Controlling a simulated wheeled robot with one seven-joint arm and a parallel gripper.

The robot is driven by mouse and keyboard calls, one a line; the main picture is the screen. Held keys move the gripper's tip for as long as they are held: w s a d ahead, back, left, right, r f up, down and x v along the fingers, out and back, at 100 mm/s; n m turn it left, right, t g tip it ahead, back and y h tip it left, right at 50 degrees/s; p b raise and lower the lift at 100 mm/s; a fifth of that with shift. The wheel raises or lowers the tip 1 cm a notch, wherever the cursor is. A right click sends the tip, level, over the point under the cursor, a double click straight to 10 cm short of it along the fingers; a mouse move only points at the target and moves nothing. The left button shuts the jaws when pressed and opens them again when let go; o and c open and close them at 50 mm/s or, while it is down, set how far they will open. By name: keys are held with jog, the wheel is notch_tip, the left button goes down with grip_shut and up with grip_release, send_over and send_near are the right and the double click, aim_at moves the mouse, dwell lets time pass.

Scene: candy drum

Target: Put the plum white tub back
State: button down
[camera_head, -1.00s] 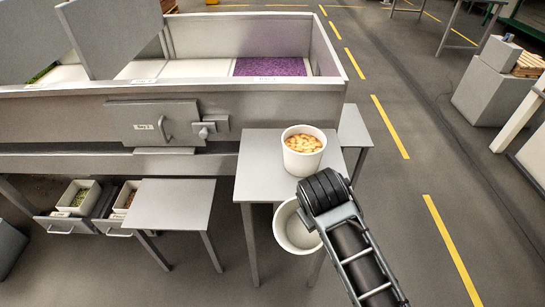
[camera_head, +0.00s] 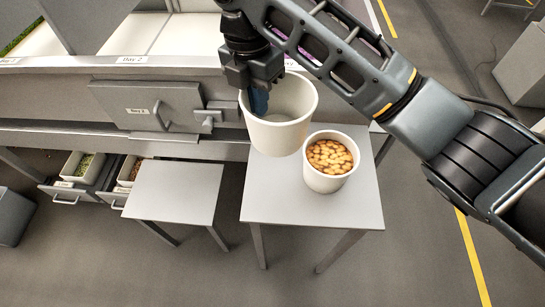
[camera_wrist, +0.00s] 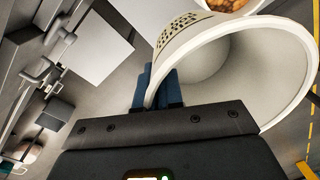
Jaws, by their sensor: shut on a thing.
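An empty white tub (camera_head: 277,136) hangs at the tip of my gripper (camera_head: 258,100), above the back of the grey table. The blue fingers are shut on its rim at the left side. In the wrist view the tub (camera_wrist: 225,90) is tilted in the picture, its bare inside showing, with a patch of dark dots on its wall near the rim; the fingers (camera_wrist: 163,88) clasp the rim. A second white tub (camera_head: 325,180), filled with orange-brown candies, stands upright on the table (camera_head: 290,212) just right of and in front of the held tub. No plum marking is readable.
A steel bay unit with a latched door (camera_head: 148,108) stands behind the tables. A lower grey table (camera_head: 178,190) is at left, its top bare. Open drawers (camera_head: 75,190) with small bins sit further left. The big table's front is clear.

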aim_at(278, 117)
jog(key=f, duration=0.5)
jog(key=shift+s+a, duration=0.1)
jog(key=shift+s, duration=0.1)
jog(key=shift+w+a+f, duration=0.1)
jog(key=shift+f, duration=0.2)
jog(key=shift+d+f+b, duration=0.2)
jog(key=shift+f+b, duration=1)
jog(key=shift+f, duration=4.8)
jog(key=c, duration=1.3)
grip_release()
jog(key=r, duration=0.4)
jog(key=r+p, duration=0.1)
jog(key=r, duration=0.3)
jog(key=r+p, duration=0.1)
jog(key=r, duration=0.3)
jog(key=shift+w+a, duration=0.3)
jog(key=shift+a, duration=0.05)
